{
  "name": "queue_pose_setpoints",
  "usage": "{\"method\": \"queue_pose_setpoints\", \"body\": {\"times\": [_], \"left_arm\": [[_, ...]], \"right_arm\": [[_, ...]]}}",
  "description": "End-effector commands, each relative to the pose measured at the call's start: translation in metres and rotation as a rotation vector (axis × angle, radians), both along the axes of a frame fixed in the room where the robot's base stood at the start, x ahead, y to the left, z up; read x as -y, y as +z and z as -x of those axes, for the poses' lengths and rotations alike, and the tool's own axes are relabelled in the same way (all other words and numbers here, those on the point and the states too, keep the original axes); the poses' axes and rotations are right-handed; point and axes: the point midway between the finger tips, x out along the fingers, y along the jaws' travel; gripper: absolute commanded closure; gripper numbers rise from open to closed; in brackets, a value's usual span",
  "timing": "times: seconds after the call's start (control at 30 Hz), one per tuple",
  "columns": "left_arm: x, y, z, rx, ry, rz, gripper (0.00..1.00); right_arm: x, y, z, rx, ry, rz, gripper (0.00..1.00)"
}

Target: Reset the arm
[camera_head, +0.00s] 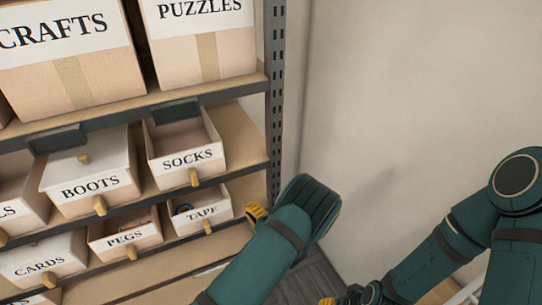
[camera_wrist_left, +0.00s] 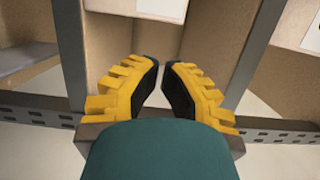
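My left arm comes in from the bottom of the head view. Its gripper (camera_head: 256,213) has yellow fingers and is beside the shelf's right post, just right of the TAPE bin. In the left wrist view the two yellow fingers with black pads (camera_wrist_left: 163,75) stand apart with a small gap and nothing between them. My right arm comes in from the right. A yellow part of the right gripper (camera_head: 327,300) shows at the bottom edge, and the rest is hidden or out of frame.
A metal shelf has a grey upright post (camera_head: 274,100). It holds CRAFTS (camera_head: 70,65) and PUZZLES (camera_head: 203,50) boxes, and bins: BOOTS (camera_head: 92,185), SOCKS (camera_head: 187,158), PEGS (camera_head: 126,238), TAPE (camera_head: 203,213) and CARDS (camera_head: 43,264). A bare wall (camera_head: 410,80) lies to the right.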

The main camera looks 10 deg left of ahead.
Motion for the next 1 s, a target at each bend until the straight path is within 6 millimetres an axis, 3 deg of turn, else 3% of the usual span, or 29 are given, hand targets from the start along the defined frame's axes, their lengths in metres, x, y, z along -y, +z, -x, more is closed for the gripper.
{"method": "queue_pose_setpoints", "body": {"times": [0.17,0.27,0.37,0.4,0.47,0.6,0.7,0.83,0.9,1.0], "left_arm": [[-0.007,-0.005,0.007,-0.033,0.033,0.017,1.0],[-0.026,-0.023,0.029,-0.144,0.132,0.072,1.0],[-0.048,-0.052,0.075,-0.334,0.288,0.192,1.0],[-0.054,-0.065,0.098,-0.425,0.357,0.26,1.0],[-0.056,-0.083,0.135,-0.561,0.45,0.383,1.0],[-0.028,-0.112,0.22,-0.834,0.616,0.754,1.0],[0.01,-0.115,0.26,-0.942,0.665,1.051,1.0],[0.059,-0.103,0.282,-0.945,0.657,1.428,1.0],[0.079,-0.091,0.282,-0.885,0.627,1.601,1.0],[0.093,-0.073,0.272,-0.751,0.575,1.778,1.0]], "right_arm": [[0.0,0.0,0.0,0.0,0.0,0.0,0.53],[0.0,0.0,0.0,0.0,0.0,0.0,0.53],[0.0,0.0,0.0,0.0,0.0,0.0,0.53],[0.0,0.0,0.0,0.0,0.0,0.0,0.53],[0.0,0.0,0.0,0.0,0.0,0.0,0.53],[0.0,0.0,0.0,0.0,0.0,0.0,0.53],[0.0,0.0,0.0,0.0,0.0,0.0,0.53],[0.0,0.0,0.0,0.0,0.0,0.0,0.53],[0.0,0.0,0.0,0.0,0.0,0.0,0.53],[0.0,0.0,0.0,0.0,0.0,0.0,0.53]]}}
